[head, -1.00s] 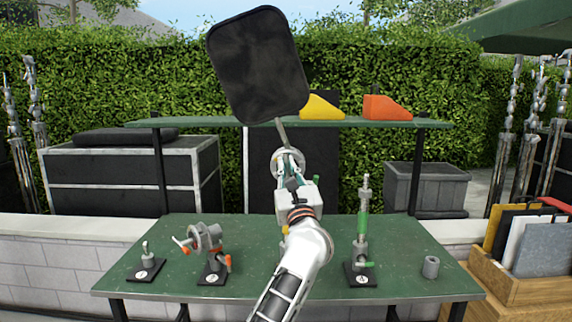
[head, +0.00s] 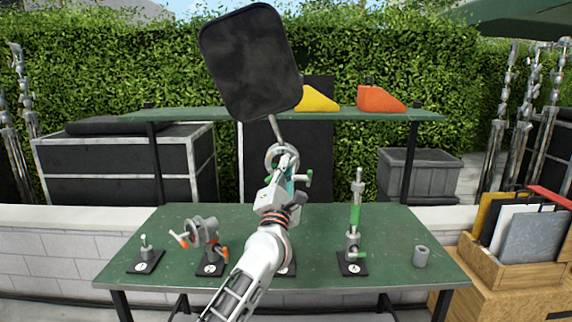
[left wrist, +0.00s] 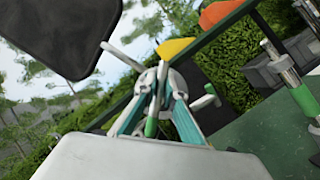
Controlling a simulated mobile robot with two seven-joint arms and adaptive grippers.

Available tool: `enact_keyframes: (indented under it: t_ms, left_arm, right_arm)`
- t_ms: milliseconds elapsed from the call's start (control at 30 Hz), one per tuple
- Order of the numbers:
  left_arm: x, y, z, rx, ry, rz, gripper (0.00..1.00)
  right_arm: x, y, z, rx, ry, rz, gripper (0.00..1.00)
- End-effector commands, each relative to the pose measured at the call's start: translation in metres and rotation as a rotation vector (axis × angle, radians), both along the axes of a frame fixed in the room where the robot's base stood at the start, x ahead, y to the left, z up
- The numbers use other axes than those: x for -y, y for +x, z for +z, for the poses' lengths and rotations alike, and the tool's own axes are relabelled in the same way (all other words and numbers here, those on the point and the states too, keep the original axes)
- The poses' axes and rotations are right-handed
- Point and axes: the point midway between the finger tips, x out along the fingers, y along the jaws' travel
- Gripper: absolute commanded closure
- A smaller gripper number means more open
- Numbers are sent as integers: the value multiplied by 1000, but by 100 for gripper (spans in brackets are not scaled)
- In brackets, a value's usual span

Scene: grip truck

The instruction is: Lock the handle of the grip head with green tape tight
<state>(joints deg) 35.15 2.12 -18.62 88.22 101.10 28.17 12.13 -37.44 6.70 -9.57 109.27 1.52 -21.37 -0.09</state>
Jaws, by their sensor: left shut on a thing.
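The grip head (head: 275,153) is a grey disc on the middle stand, with the rod of a black flag (head: 250,62) running up from it. My left gripper (head: 286,163) is at the front of this head. In the left wrist view, my left gripper (left wrist: 161,82) is shut on a thin handle with a green taped end (left wrist: 152,124), which shows between the fingers. Another green-tipped piece (head: 308,178) sticks out to the right of the gripper, apart from it. The gripper and wrist hide part of the head and most of its stand. My right gripper is not in view.
The green table (head: 415,275) also bears a short post (head: 146,250), a clamp-like head with orange tips (head: 203,232), a post with green tape (head: 355,215) and a grey cylinder (head: 421,257). A shelf (head: 225,113) behind carries yellow and orange wedges.

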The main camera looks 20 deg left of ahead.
Motion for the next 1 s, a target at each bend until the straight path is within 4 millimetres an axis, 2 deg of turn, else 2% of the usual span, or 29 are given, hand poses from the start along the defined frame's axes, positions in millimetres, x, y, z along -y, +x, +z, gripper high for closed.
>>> enact_keyframes:
  t_ms: [500, 1000]
  left_arm:
    - [0, 2, -7, -112, 421, 40, 100]
    - [1, 3, -10, -153, 573, 53, 100]
  right_arm:
    - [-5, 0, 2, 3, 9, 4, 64]
    - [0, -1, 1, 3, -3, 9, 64]
